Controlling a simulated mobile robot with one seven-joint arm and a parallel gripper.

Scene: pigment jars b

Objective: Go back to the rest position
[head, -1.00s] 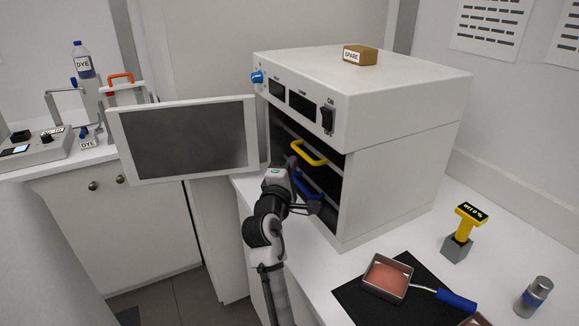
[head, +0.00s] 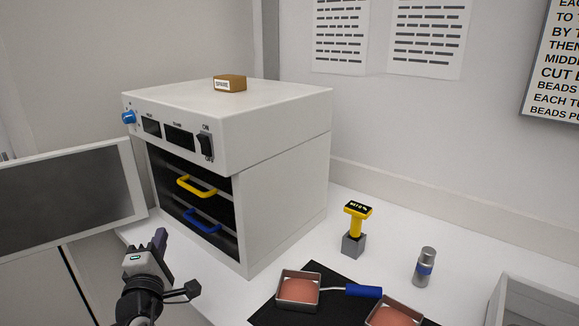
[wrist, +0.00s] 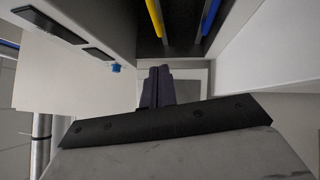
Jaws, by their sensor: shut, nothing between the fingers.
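My gripper (head: 160,240) is in front of the white oven, low at the left of the head view, with its fingers together and nothing between them. In the wrist view the closed dark fingers (wrist: 157,88) point toward a pale background. The oven (head: 285,140) stands on the white counter with its door (head: 70,195) swung open to the left. A yellow handle (head: 197,187) and a blue handle (head: 203,222) show inside it, one above the other. My gripper is apart from both handles.
A dark mat (head: 262,314) holds two pans of pink material, one pan (head: 298,291) with a blue handle. A yellow-topped tool (head: 357,222) in a grey block and a grey jar (head: 424,267) stand behind. A SPARE box (head: 230,83) sits on the oven.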

